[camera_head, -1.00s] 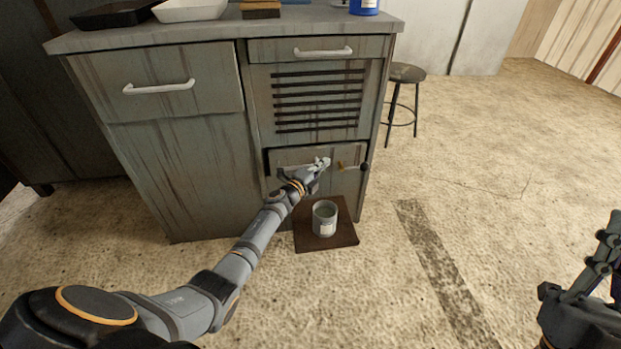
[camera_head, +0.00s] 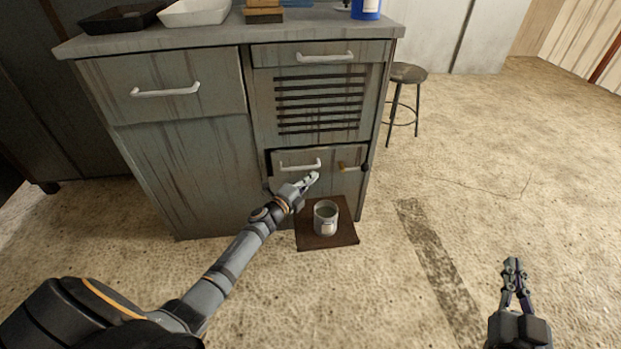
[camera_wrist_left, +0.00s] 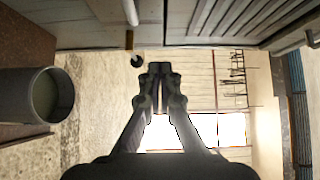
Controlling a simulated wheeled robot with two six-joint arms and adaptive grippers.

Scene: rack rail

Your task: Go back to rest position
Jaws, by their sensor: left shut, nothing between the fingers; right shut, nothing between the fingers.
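My left gripper (camera_head: 312,178) is shut and empty. It is in front of the lower drawer (camera_head: 330,178) of the grey cabinet, a little below the white handle (camera_head: 300,165), and appears apart from it. In the left wrist view my left gripper (camera_wrist_left: 158,72) shows with its fingertips together. My right gripper (camera_head: 513,264) is shut and empty over the bare floor at the lower right, its fingers pointing away from me.
A grey can (camera_head: 325,222) stands on a dark brown board (camera_head: 342,237) on the floor, close to my left gripper; the can also shows in the left wrist view (camera_wrist_left: 25,95). A stool (camera_head: 406,73) stands right of the cabinet (camera_head: 190,180). The floor on the right is clear.

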